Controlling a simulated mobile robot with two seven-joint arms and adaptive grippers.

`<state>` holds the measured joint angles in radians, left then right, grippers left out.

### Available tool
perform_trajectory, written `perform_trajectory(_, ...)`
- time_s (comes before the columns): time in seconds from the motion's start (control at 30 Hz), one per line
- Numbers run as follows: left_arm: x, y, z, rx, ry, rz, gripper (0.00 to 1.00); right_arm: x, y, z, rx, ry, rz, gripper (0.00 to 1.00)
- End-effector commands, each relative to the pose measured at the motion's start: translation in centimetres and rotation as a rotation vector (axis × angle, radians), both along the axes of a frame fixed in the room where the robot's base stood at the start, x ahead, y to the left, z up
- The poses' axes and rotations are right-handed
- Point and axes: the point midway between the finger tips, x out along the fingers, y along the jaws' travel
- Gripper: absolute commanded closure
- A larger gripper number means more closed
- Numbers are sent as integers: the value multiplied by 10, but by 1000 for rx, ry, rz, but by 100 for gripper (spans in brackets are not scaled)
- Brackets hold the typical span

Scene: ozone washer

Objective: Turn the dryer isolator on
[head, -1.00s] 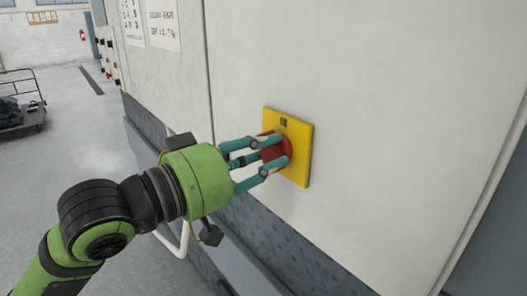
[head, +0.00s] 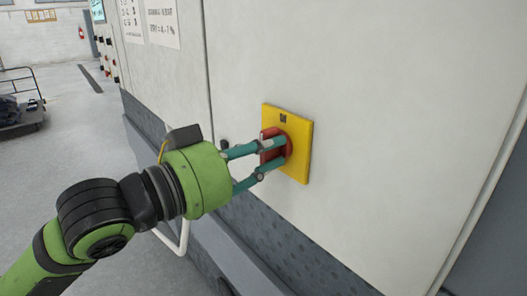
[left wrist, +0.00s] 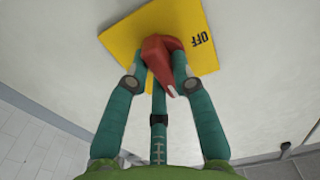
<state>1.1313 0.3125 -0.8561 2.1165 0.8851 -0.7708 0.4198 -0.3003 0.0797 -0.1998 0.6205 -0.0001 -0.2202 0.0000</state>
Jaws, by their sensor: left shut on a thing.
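The dryer isolator is a yellow square plate (head: 299,167) with a red rotary knob (head: 273,136), fixed to the pale cabinet wall. Small dark lettering at the plate's top is too small to read in the head view. In the left wrist view the yellow plate (left wrist: 121,38) shows "OFF" to the right of the red knob (left wrist: 158,52). The knob's narrow end points down and slightly right there. My left gripper (head: 276,153) is shut on the knob, its teal fingers on either side (left wrist: 163,70). My right gripper is not in view.
The white cabinet panel (head: 400,130) is flat and clear around the plate. A white bar handle (head: 183,238) and a grey ledge (head: 235,270) lie below my arm. Paper notices (head: 161,20) hang at upper left. A cart (head: 22,115) stands far left.

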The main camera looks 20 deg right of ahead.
Motion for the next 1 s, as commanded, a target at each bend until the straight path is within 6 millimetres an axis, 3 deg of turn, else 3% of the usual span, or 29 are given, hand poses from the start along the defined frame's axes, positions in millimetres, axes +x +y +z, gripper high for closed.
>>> perform_trajectory(0.33, 0, 0, 2, -2, -10, 2, 100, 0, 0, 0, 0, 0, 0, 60)
perform_trajectory(0.37, 0, 0, 2, -2, -10, 2, 67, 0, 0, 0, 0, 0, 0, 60)
perform_trajectory(0.4, 0, 0, 2, -2, -10, 2, 51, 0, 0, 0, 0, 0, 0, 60)
perform_trajectory(0.77, 0, 2, 1, 0, -5, 1, 51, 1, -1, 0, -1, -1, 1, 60)
perform_trajectory(1.0, -11, 32, 0, 1, -7, 3, 51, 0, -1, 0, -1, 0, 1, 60)
